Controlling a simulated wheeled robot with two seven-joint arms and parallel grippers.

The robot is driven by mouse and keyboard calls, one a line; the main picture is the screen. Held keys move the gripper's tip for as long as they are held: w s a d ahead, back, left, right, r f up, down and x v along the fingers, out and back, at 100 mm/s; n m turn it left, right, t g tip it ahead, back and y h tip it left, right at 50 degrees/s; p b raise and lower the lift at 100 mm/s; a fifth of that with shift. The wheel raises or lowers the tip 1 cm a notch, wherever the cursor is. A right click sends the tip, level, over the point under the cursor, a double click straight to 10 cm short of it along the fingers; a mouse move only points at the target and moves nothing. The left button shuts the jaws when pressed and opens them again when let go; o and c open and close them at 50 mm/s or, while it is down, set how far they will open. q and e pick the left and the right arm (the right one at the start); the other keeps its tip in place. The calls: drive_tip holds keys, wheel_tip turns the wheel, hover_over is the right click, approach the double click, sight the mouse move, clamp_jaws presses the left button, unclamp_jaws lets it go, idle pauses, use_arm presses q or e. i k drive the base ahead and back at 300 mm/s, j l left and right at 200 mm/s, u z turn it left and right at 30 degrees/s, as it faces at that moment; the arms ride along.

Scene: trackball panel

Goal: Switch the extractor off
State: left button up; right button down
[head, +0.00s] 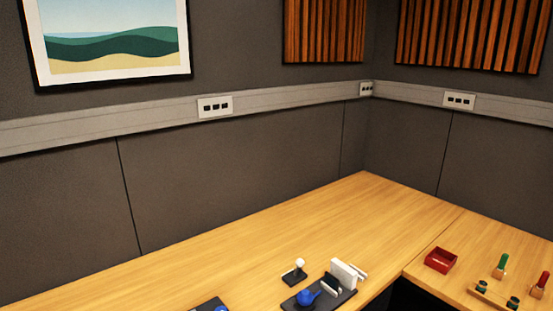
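No extractor is plainly identifiable in the head view, and I see no readable label. A small black base with a white-topped stick (295,271) stands on the wooden desk, like a lever or switch. Just right of it lies a dark panel (322,297) with a blue rounded piece (307,297) and an upright white block (344,273). Part of another dark item with blue on it (211,305) is cut off by the bottom edge. Neither of my grippers is in view.
The L-shaped wooden desk (180,270) is clear along the back. On its right wing are a red open box (440,260) and a wooden rack (493,296) near green-topped (503,262) and red-topped (538,287) items. Wall sockets (215,106) line a grey rail.

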sight(300, 262)
drive_tip(key=i+l+u, duration=0.25)
drive_tip(key=i+l, duration=0.75)
drive_tip(key=k+z, duration=0.15)
drive_tip(key=k, duration=0.3)
